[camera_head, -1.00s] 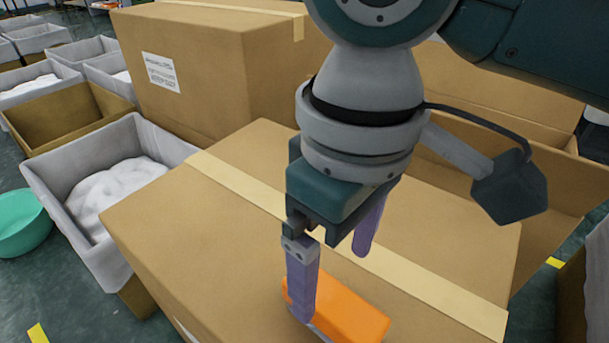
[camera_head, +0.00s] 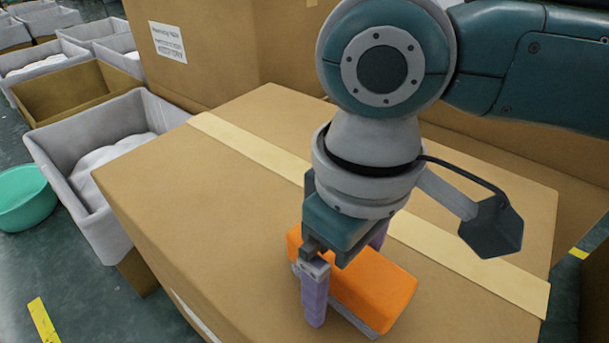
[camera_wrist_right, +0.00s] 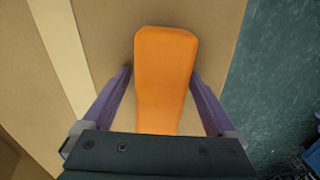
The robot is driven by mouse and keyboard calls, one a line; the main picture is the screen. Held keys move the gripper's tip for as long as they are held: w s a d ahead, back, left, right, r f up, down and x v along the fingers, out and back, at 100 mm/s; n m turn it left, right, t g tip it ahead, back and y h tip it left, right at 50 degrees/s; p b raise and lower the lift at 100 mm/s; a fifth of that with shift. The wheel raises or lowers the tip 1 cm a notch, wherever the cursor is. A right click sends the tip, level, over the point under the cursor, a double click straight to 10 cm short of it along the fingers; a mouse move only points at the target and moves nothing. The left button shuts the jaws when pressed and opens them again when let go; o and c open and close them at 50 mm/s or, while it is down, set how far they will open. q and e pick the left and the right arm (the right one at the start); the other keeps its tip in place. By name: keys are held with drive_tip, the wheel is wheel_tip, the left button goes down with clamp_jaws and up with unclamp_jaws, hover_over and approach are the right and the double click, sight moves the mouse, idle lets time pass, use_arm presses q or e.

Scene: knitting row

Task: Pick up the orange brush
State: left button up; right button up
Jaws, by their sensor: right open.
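The orange brush (camera_head: 378,288) lies on top of a closed cardboard box (camera_head: 200,220), near its front edge. A strip of its grey underside shows. My right gripper (camera_head: 345,282) points down over the brush with its jaws open. One purple finger is on the near side of the brush; the other is mostly hidden behind it. In the right wrist view the brush (camera_wrist_right: 162,95) lies between the two open fingers (camera_wrist_right: 160,74), with a gap on each side. My left gripper is not in view.
A taller cardboard box (camera_head: 215,50) stands behind. Grey-lined bins (camera_head: 70,135) with white contents and a green tub (camera_head: 22,198) stand on the floor at left. The box top left of the brush is clear.

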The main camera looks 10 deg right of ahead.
drive_tip(key=shift+r, duration=0.1)
clamp_jaws()
idle(0.6)
